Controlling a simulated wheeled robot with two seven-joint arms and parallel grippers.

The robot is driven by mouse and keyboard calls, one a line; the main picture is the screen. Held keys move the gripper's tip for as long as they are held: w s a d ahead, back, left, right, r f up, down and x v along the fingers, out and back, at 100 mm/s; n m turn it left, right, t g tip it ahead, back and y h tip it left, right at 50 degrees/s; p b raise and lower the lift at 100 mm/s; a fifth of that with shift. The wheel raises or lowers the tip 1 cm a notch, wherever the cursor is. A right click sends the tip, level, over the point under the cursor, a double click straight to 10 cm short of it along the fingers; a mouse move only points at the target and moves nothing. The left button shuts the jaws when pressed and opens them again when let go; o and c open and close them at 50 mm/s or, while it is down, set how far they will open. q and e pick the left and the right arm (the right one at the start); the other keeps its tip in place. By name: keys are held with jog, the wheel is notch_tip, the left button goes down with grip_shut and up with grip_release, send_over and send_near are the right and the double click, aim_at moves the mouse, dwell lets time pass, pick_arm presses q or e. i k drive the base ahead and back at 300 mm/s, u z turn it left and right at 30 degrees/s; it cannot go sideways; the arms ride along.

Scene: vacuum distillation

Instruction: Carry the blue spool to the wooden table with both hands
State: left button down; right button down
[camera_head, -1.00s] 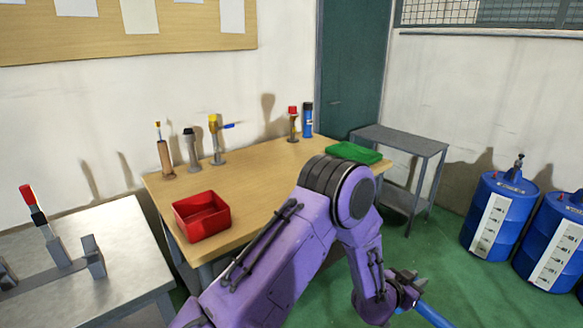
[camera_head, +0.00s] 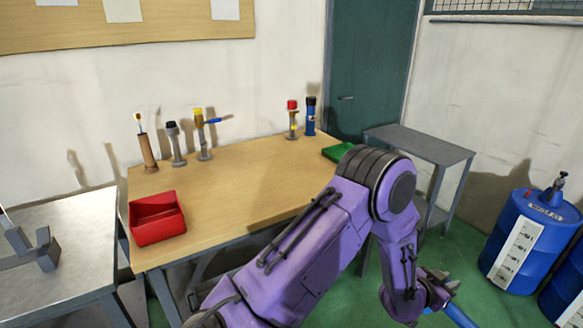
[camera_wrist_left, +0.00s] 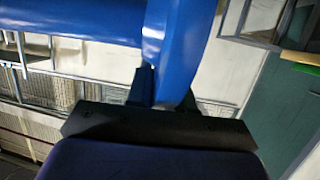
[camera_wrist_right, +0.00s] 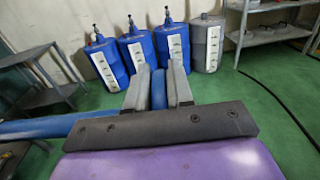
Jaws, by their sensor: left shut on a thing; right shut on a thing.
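The blue spool (camera_head: 461,317) shows only as a small piece at the bottom right of the head view. My left gripper (camera_head: 436,291) is shut on it, beyond my purple arm. In the left wrist view the spool (camera_wrist_left: 205,45) fills the upper middle, with its rim between the left fingers (camera_wrist_left: 163,92). In the right wrist view my right gripper (camera_wrist_right: 158,88) is shut on a blue part of the spool (camera_wrist_right: 158,95), and a blue bar runs off to the left. The right gripper is outside the head view. The wooden table (camera_head: 245,175) stands left of the left gripper.
On the table are a red bin (camera_head: 157,218), a green tray (camera_head: 337,152) and several upright tools along the back; its middle is bare. A grey table (camera_head: 60,245) stands left, a grey shelf (camera_head: 420,145) right. Blue drums (camera_head: 530,240) stand on the green floor at right.

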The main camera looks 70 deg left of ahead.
aim_at(257, 169)
jog(key=i, duration=1.75)
jog(key=u, duration=3.2)
jog(key=i, duration=0.45)
